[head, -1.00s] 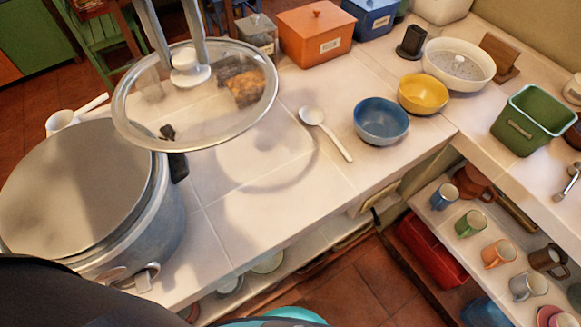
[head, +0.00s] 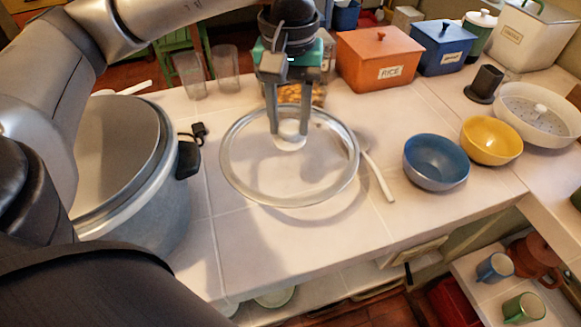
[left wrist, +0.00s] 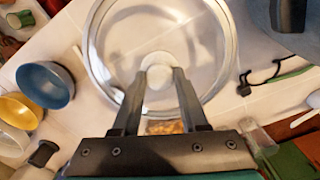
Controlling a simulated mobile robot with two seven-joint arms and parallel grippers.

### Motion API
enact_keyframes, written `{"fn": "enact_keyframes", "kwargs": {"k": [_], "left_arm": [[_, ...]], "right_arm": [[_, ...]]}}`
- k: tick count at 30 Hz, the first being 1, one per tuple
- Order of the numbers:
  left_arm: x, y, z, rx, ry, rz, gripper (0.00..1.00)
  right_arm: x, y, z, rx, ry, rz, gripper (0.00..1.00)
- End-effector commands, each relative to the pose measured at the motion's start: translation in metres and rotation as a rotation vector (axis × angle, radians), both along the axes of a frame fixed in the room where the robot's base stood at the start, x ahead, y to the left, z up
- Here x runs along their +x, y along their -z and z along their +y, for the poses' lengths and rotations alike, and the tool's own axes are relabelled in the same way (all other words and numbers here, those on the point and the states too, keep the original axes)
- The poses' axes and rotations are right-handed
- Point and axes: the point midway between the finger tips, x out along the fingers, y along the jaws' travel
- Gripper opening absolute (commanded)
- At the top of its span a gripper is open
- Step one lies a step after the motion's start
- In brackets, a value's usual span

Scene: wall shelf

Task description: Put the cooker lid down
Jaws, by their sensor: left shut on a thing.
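The cooker lid is a round glass disc with a metal rim (head: 243,192) and a white knob (head: 290,136). My left gripper (head: 290,130) is shut on the knob, and the lid is level, low over the white tiled counter. I cannot tell whether its rim touches the counter. In the left wrist view the lid (left wrist: 106,72) lies under my left gripper (left wrist: 158,78), with the knob between the fingertips. My right gripper is not in view.
A white spoon (head: 378,172) lies at the lid's right edge, partly behind it. A blue bowl (head: 436,162) and a yellow bowl (head: 491,140) stand further right. Two glasses (head: 208,72) and an orange rice box (head: 380,60) stand behind. The counter's front strip is bare.

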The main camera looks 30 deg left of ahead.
Motion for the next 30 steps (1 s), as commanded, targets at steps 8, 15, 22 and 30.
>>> {"fn": "enact_keyframes", "kwargs": {"k": [8,15,22,30], "left_arm": [[0.0,0.057,0.0,-0.001,-0.001,0.0,0.0],[0.0,0.073,0.0,-0.001,-0.001,0.0,0.0],[0.0,0.105,0.0,-0.001,0.0,0.0,0.0],[0.001,0.106,0.0,-0.001,0.0,-0.003,0.0]], "right_arm": [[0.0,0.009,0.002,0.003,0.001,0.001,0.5],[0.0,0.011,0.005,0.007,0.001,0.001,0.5],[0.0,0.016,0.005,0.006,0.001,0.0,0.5],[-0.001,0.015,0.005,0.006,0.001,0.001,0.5]]}}
